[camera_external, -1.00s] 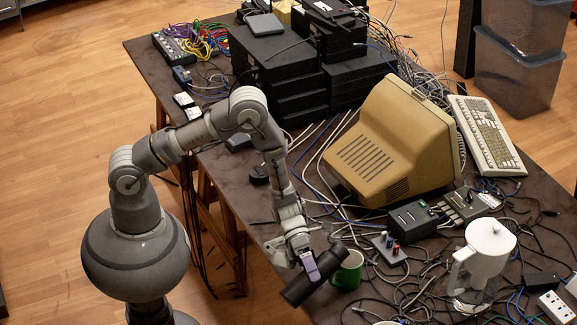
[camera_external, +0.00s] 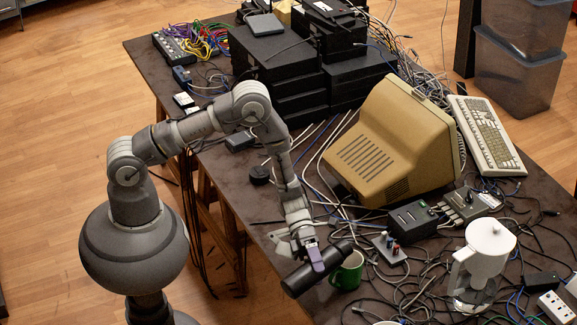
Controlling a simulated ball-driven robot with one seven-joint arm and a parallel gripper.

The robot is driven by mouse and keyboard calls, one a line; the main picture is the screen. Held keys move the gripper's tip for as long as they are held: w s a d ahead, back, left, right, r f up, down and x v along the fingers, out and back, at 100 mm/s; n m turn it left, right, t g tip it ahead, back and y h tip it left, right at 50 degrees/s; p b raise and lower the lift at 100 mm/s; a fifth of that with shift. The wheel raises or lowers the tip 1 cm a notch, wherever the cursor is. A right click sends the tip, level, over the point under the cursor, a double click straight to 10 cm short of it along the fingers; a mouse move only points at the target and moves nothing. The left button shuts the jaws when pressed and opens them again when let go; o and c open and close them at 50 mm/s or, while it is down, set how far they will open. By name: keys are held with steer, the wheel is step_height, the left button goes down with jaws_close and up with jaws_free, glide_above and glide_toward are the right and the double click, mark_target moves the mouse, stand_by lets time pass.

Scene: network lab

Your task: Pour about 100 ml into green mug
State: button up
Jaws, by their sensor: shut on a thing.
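The green mug (camera_external: 347,272) stands on the table near its front edge, with a pale inside showing at the rim. My gripper (camera_external: 315,258) is shut on a dark cylindrical bottle (camera_external: 304,280), close to the left of the mug. The bottle is tilted, its upper right end at the mug's rim and its lower left end out past the table edge. I cannot tell whether the bottle touches the mug or whether any liquid flows. The mug's contents are hidden.
A white filter jug (camera_external: 484,262) stands to the right among tangled cables. A small board with knobs (camera_external: 388,249) sits just right of the mug. A beige monitor (camera_external: 390,145) and a keyboard (camera_external: 485,135) are behind. The table's front edge (camera_external: 268,250) is near my gripper.

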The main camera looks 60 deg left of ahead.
steer(key=shift+r+n, duration=0.1)
steer(key=shift+n, duration=0.2)
steer(key=shift+s+d, duration=0.1)
steer(key=shift+s, duration=0.1)
stand_by(0.3)
steer(key=shift+s+p, duration=0.2)
steer(key=shift+p, duration=0.1)
steer(key=shift+d, duration=0.1)
steer(key=shift+n+g, duration=0.3)
stand_by(1.0)
